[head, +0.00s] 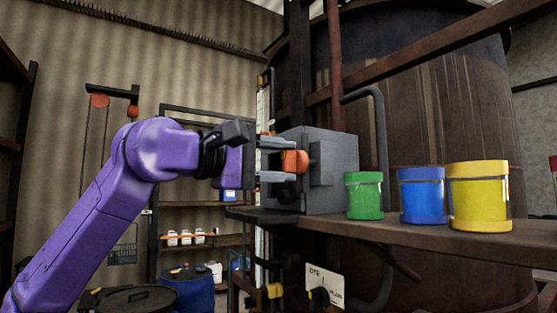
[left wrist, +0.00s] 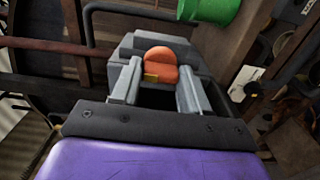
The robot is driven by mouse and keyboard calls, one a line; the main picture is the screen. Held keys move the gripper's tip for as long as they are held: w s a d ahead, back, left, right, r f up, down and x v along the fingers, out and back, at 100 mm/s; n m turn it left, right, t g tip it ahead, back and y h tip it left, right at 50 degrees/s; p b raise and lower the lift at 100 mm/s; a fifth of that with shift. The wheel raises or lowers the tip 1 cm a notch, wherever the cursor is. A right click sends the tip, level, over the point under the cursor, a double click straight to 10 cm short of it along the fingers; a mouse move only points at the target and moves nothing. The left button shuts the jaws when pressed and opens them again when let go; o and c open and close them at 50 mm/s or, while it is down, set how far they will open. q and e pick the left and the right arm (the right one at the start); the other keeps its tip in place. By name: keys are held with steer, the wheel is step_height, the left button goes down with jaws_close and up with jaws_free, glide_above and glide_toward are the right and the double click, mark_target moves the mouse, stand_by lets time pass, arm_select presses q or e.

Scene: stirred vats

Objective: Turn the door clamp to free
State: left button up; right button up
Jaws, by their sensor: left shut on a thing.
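The door clamp is an orange knob (head: 294,161) on the front of a grey metal box (head: 332,165) that stands on a shelf. My left gripper (head: 280,160) reaches it from the left, with its two grey fingers on either side of the knob. In the left wrist view the orange clamp (left wrist: 161,66) shows between the ends of the two fingers (left wrist: 160,84), with a small yellow mark on its lower left. The gripper is shut on it. The contact faces are partly hidden by the fingers. My right gripper is not in view.
Green (head: 364,195), blue (head: 421,195) and yellow (head: 479,196) jars stand on the wooden shelf (head: 410,236) right of the box. A large dark vat (head: 440,100) rises behind. A bent pipe (head: 381,130) passes close to the box. Blue drums stand at lower left.

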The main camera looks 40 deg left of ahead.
arm_select(q)
steer(key=o, duration=1.1)
steer(key=shift+c, duration=0.2)
steer(key=b+v, duration=0.3)
steer(key=v, duration=0.7)
steer(key=shift+s+a, duration=0.1)
steer(key=shift+s, duration=0.1)
